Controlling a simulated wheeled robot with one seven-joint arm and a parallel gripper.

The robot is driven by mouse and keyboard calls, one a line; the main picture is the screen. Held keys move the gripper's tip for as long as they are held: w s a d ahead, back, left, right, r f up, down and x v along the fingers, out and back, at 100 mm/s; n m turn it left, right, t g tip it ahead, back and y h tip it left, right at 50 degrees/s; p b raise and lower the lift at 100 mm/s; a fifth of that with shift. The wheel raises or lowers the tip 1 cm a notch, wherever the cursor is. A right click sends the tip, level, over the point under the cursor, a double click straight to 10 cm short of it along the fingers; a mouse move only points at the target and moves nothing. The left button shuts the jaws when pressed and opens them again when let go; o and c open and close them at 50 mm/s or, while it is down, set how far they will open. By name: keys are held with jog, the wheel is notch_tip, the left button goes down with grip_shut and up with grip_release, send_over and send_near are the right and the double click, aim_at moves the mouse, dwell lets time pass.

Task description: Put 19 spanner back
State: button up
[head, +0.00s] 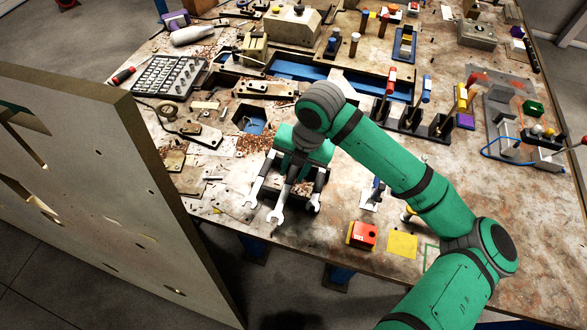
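My gripper (283,203) hangs over the front edge of the workbench (390,245), pointing down, left of the picture's middle. A pale grey spanner (279,208) with an open jaw at its lower end shows between the gripper's two sides. A similar pale, fork-ended shape (251,198) is at the gripper's left side; I cannot tell whether it is a finger or another spanner. The fingertips overlap these shapes, so the grip is unclear. No number 19 can be read. My wrist and arm cover part of the bench behind.
A large upright panel (100,190) with slots and holes stands close on the left. A red-orange box (363,235) and a yellow square (403,246) are on the bench's front right. A socket tray (170,77) lies back left. The bench is cluttered; its front right is clearer.

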jog(key=shift+o, duration=0.6)
notch_tip(320, 180, up, 11)
jog(key=d, duration=0.2)
jog(key=shift+s+f, duration=0.2)
jog(key=shift+s, duration=0.1)
dwell(0.3)
